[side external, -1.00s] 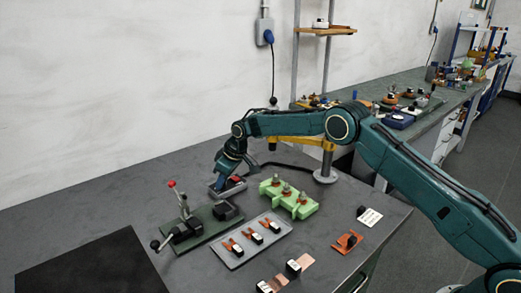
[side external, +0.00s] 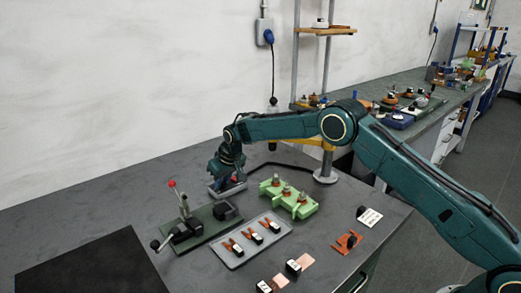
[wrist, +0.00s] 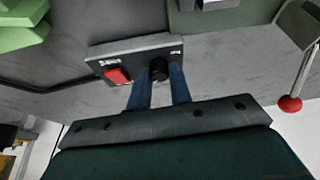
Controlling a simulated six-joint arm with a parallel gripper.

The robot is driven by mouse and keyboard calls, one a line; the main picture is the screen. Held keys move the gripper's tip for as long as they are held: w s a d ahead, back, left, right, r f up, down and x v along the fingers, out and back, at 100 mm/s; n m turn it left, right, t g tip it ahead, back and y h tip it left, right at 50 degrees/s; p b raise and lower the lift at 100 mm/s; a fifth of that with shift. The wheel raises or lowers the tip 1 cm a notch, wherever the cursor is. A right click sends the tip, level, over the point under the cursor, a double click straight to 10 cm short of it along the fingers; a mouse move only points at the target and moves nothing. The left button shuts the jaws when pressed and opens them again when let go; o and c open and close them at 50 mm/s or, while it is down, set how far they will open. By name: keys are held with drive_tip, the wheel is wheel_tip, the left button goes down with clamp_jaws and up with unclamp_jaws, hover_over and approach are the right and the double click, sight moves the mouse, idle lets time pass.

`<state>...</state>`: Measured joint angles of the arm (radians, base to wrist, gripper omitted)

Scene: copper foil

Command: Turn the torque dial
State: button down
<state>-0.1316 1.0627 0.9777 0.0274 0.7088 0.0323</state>
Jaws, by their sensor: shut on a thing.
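The torque dial (wrist: 159,66) is a small black knob on a grey control box (wrist: 135,46), beside a red rocker switch (wrist: 118,76). In the wrist view my gripper (wrist: 161,73) has its two blue fingers on either side of the dial, shut on it. In the side external view my gripper (side external: 221,183) points down at the box (side external: 236,188) on the bench; the dial is hidden there behind the gripper.
A green fixture (side external: 289,196) stands right of the box. A dark green clamp base with a red-knobbed lever (side external: 172,184) stands front left.

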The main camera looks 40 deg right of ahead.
drive_tip(key=shift+m+h, duration=0.3)
drive_tip(key=shift+m, duration=0.3)
drive_tip(key=c, duration=1.3)
unclamp_jaws()
drive_tip(key=shift+o, duration=0.2)
drive_tip(key=shift+r, duration=0.15)
drive_tip(key=v, duration=1.3)
drive_tip(key=shift+r, duration=0.25)
drive_tip(key=shift+s, duration=0.15)
